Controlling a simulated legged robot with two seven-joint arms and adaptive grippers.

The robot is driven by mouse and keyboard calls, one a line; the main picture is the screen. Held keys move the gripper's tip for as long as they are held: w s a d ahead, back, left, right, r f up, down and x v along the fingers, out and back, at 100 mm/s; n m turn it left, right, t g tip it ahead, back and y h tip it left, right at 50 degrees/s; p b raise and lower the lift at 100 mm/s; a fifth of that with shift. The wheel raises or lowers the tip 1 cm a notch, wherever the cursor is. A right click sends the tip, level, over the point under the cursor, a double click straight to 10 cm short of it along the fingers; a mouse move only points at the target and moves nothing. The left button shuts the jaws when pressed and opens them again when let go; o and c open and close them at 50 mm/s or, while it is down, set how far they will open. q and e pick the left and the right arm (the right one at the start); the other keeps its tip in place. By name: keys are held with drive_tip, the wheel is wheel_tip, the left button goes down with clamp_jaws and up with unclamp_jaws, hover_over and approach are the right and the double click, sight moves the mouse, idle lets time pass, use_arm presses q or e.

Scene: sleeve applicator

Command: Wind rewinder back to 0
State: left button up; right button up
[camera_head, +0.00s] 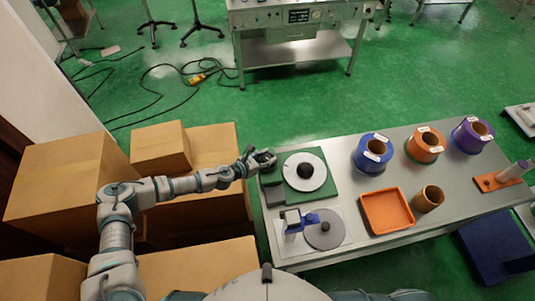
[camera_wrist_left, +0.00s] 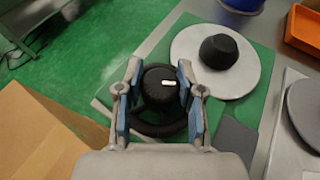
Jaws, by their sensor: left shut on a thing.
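The rewinder stands at the table's left end: a green base plate (camera_head: 323,194) with a white disc (camera_head: 291,173) and a black hub (camera_head: 305,171). My left gripper (camera_head: 264,160) is at the plate's far left corner. In the left wrist view, a black round knob (camera_wrist_left: 160,88) with a small white mark sits between the blue-padded fingers of the left gripper (camera_wrist_left: 159,110), and the gripper is shut on it. A dark ring shows just below the knob. The white disc and hub are just right of the gripper there. No readable number shows. My right gripper is not in view.
A second unit with a grey disc (camera_head: 324,229) and blue part (camera_head: 302,220) stands nearer on the table. An orange tray (camera_head: 386,211), a brown roll (camera_head: 428,198) and blue, orange and purple rolls lie right. Cardboard boxes (camera_head: 160,149) crowd the left.

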sight(267, 157)
use_arm(q)
drive_tip(key=n+t+y+p, duration=0.3)
drive_tip(key=n+y+p, duration=0.1)
drive_tip(key=p, duration=0.3)
drive_tip(key=shift+s+n+y, duration=0.15)
drive_tip(key=shift+n+y, duration=0.25)
drive_tip(key=shift+n, duration=0.2)
drive_tip(key=n+t+y+p, duration=0.1)
drive_tip(key=n+y+p, duration=0.1)
drive_tip(key=y, duration=0.1)
drive_tip(key=shift+f+n, duration=0.15)
drive_tip(key=shift+n, duration=0.15)
drive_tip(key=shift+f+n+y+p, duration=0.1)
drive_tip(key=shift+n+y+p, duration=0.2)
drive_tip(key=shift+n+y, duration=1.9)
drive_tip(key=shift+y, duration=0.3)
drive_tip(key=o, duration=1.2)
drive_tip(key=shift+r, duration=0.25)
wheel_tip(267, 157, up, 10)
drive_tip(key=shift+f, duration=0.2)
